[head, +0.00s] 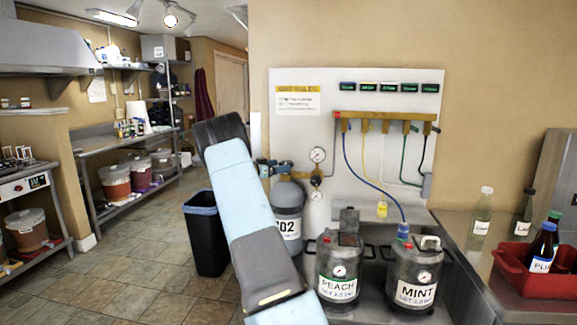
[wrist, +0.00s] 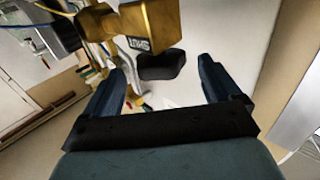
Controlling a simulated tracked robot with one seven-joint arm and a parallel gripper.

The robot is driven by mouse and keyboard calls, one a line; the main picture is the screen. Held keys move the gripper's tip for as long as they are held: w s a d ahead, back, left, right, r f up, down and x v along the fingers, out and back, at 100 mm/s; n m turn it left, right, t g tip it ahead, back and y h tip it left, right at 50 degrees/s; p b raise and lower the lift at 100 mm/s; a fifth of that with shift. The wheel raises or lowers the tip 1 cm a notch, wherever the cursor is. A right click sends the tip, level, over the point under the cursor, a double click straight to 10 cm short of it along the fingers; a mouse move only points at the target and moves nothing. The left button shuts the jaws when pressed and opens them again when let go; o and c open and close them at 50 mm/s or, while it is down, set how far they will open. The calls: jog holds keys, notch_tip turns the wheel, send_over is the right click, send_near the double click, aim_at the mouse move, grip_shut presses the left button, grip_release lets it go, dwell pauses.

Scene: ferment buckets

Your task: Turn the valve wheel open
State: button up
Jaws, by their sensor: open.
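A grey CO2 cylinder (head: 287,212) stands against the white wall panel, partly behind my arm in the head view. Brass valve and regulator fittings (head: 283,163) sit on its top; no wheel can be made out clearly there. In the wrist view a large brass valve body (wrist: 150,25) with small lettering is close to the camera. A dark rounded knob (wrist: 162,66), which looks like the valve wheel, shows beyond and between my fingertips. My gripper (wrist: 164,70) is open and its fingers lie either side of the knob, with visible gaps.
Round gauges (head: 317,155) stand right of the valve. The peach keg (head: 340,265) and mint keg (head: 413,275) stand in front right. A black bin (head: 206,235) stands left of my arm. Hoses hang from a brass manifold (head: 385,121). Floor at left is clear.

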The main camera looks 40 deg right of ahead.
aim_at(290, 163)
jog(key=d, duration=0.6)
jog(key=shift+s+d, duration=0.2)
